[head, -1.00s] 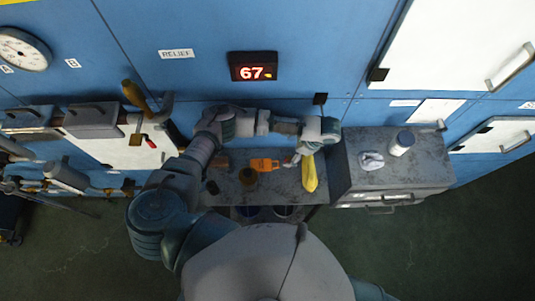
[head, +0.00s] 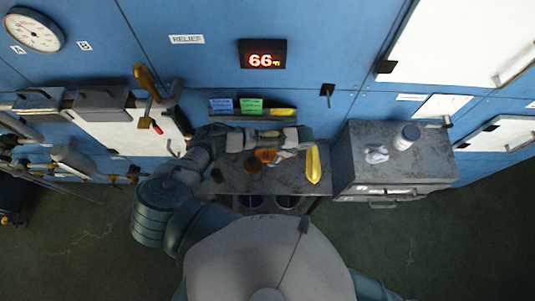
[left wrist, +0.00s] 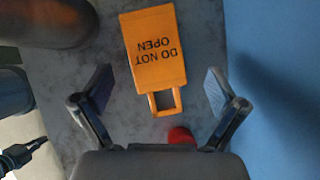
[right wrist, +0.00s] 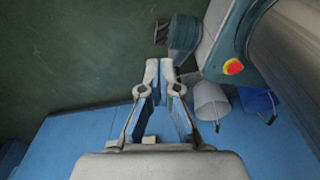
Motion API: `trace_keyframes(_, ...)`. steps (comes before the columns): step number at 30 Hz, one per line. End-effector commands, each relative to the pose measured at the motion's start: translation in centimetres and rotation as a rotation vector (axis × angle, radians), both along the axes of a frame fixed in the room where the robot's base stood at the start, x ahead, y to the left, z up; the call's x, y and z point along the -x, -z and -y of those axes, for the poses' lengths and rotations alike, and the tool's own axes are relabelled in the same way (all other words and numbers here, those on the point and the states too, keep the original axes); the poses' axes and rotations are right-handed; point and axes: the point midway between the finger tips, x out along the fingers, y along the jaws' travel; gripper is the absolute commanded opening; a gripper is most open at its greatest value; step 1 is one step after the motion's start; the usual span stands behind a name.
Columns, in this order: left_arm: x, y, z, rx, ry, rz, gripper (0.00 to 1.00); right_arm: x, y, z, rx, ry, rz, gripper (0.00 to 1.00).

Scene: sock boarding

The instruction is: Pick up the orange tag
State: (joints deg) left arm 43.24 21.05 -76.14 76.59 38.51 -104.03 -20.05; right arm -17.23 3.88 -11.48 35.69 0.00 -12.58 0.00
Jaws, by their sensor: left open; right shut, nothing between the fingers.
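The orange tag (left wrist: 156,50) lies flat on the grey bench top in the left wrist view. It reads "DO NOT OPEN" upside down and has an open loop at its near end. My left gripper (left wrist: 158,72) is open, with one finger on each side of the tag and nothing held. In the head view the tag (head: 265,155) is partly hidden by my left arm, and my left gripper (head: 281,156) is at its right side. My right gripper (right wrist: 161,65) is shut and empty in the right wrist view, away from the bench.
A yellow item (head: 313,165) lies right of the tag. A dark round container (head: 254,166) stands in front of it. A red item (left wrist: 181,135) shows near the loop. The grey cabinet (head: 390,170) at right bears a white cloth (head: 376,153) and a jar (head: 406,137).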

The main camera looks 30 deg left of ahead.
Motion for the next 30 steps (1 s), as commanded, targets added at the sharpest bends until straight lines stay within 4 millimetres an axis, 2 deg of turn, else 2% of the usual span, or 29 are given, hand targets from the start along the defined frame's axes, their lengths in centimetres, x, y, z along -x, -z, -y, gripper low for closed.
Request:
trace_keyframes(3,0.1,0.7,-0.4,-0.001,0.0,0.0,0.96,1.0,-0.1,0.3,0.004,-0.001,-0.015,0.0)
trace_keyframes(9,0.1,0.8,-0.6,0.001,0.0,0.0,0.96,0.7,0.0,1.1,0.013,-0.003,-0.012,0.0)
trace_keyframes(15,0.1,0.8,-0.6,0.001,0.0,-0.001,0.46,0.1,-0.1,1.4,0.016,-0.004,-0.003,0.0)
trace_keyframes(17,0.1,0.8,-0.6,0.001,0.0,-0.001,0.35,0.0,-0.1,1.4,0.016,-0.004,-0.002,0.0)
trace_keyframes(30,-0.1,0.5,-0.6,0.001,-0.001,0.0,0.35,0.0,-0.1,1.0,0.012,-0.003,-0.001,0.0)
